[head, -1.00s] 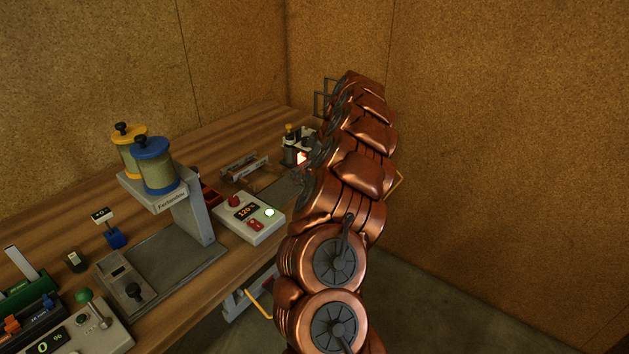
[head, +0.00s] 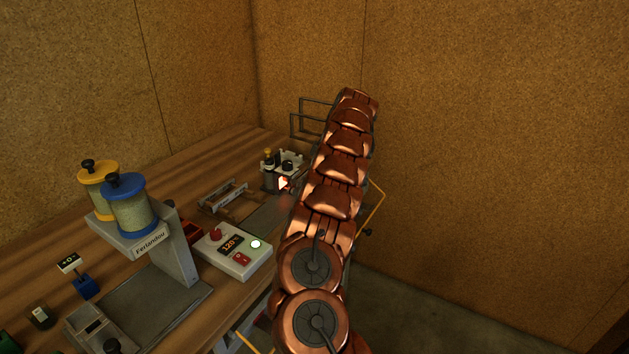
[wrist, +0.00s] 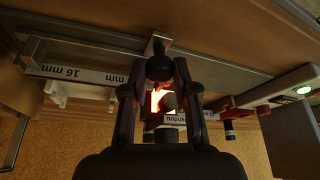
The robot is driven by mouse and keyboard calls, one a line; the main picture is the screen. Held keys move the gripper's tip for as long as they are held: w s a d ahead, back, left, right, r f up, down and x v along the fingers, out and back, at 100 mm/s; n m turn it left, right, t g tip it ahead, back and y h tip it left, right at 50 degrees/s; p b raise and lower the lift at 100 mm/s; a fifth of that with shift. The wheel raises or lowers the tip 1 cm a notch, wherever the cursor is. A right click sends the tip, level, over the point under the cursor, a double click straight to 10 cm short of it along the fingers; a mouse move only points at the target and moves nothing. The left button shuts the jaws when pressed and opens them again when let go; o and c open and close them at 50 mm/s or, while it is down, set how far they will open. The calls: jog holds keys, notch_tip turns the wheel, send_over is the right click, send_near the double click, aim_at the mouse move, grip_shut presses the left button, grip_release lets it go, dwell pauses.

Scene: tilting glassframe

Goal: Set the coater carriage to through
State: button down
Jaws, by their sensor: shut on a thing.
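In the wrist view my gripper (wrist: 158,68) is shut, its two dark fingers closed on a small dark knob-like part beside a grey metal tab (wrist: 157,46). I take that part to be the coater carriage's grip; the fingers hide most of it. Pale strips marked "16 mm" (wrist: 63,73) run beside the fingers. In the head view my arm hides the gripper. The small unit with the glowing window (head: 284,183) stands just left of the arm.
A control box reading 120 (head: 232,249) has a lit green-white button. A stand with yellow and blue canisters (head: 133,205) is at left, a metal frame (head: 222,194) beyond the box. Thin bars (head: 313,122) and a yellow rail (head: 373,205) flank the arm. Corkboard-like walls close the corner.

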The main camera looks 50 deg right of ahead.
jog(key=shift+w+d, duration=0.15)
jog(key=shift+d, duration=0.3)
jog(key=shift+d+r, duration=0.1)
jog(key=shift+r, duration=0.05)
jog(key=c, duration=1.1)
grip_release()
jog(key=shift+d, duration=0.1)
jog(key=shift+o, duration=1)
jog(key=v, duration=0.7)
jog(key=shift+r, duration=0.1)
